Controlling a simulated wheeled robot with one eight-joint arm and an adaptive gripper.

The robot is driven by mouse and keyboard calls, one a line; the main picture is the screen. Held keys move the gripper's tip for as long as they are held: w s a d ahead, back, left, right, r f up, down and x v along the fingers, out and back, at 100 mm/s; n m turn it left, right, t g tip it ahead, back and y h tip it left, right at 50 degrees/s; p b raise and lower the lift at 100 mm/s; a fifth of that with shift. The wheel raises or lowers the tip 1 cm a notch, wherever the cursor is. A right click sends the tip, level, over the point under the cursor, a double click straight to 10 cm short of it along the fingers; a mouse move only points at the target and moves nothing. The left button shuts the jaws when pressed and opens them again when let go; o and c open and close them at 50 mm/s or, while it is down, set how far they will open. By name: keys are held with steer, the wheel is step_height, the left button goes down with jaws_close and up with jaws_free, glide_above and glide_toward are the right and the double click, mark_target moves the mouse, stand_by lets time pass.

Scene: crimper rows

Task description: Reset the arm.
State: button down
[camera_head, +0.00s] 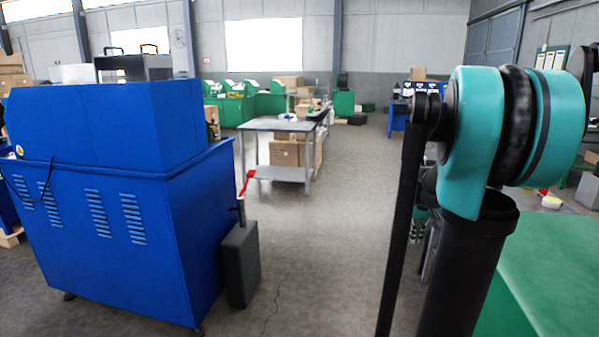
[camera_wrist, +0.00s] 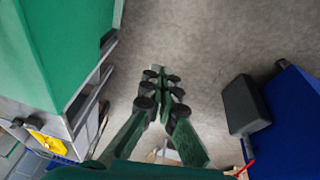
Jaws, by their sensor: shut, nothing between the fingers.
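My gripper (camera_wrist: 161,76) shows in the wrist view, pointing over bare grey floor. Its two green fingers come together at the tips, and nothing is between them. In the head view my teal and black arm stands on the right side, and the gripper itself is not visible there.
A blue machine cabinet (camera_head: 115,200) stands at the left, with a dark grey box (camera_head: 240,265) and a red handle (camera_head: 246,182) beside it. A green-topped bench (camera_head: 555,265) is at the right. A metal table (camera_head: 283,124) with cardboard boxes stands farther back. The floor (camera_head: 330,240) between is clear.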

steer(key=s+a+f, duration=0.5)
steer(key=s+a, duration=0.4)
steer(key=s, duration=0.1)
steer(key=s+a+f+t+y, duration=0.1)
steer(key=s+a+f, duration=0.5)
steer(key=s+a, duration=0.3)
steer(key=shift+s+a+f+n, duration=0.2)
steer(key=shift+s+f+n, duration=0.1)
steer(key=shift+s+n, duration=0.15)
steer(key=shift+d, duration=0.1)
